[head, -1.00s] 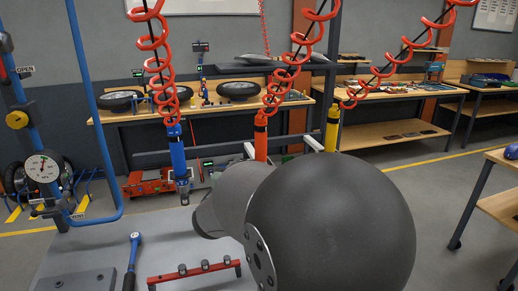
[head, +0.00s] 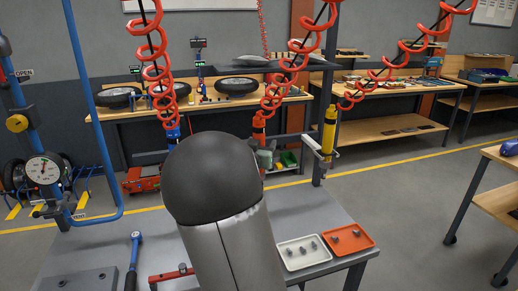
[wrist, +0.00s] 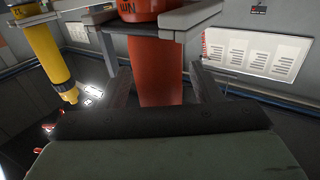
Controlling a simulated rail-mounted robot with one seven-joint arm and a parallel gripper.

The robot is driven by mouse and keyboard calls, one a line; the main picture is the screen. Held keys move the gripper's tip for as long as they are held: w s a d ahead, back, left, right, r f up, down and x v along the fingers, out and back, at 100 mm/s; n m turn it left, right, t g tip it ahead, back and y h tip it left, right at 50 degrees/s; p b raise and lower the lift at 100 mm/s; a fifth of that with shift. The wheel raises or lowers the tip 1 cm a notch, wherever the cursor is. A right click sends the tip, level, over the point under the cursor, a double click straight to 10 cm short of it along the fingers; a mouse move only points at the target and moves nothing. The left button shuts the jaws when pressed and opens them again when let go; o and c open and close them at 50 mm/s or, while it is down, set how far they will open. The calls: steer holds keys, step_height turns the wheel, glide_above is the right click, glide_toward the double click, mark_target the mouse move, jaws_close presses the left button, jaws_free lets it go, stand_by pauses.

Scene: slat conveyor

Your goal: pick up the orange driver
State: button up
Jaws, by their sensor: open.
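The orange driver (head: 259,125) hangs upright from a red coiled hose in the head view. Its lower part is hidden by my arm. In the wrist view the orange driver (wrist: 160,72) stands between the two dark fingers of my gripper (wrist: 162,84). The fingers are apart, one on each side of the orange body, with a gap showing on the left. I cannot tell whether the right finger touches it. A grey holder crosses the driver above the fingers. In the head view my gripper is mostly hidden behind my arm.
A yellow driver (head: 329,130) hangs to the right and also shows in the wrist view (wrist: 46,48). The blue driver (head: 172,134) on the left is mostly hidden by my arm. A white tray (head: 304,263) and an orange tray (head: 366,246) lie on the grey table (head: 222,282).

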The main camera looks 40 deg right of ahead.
steer(key=c, duration=1.1)
steer(key=shift+r, duration=0.1)
jaws_close()
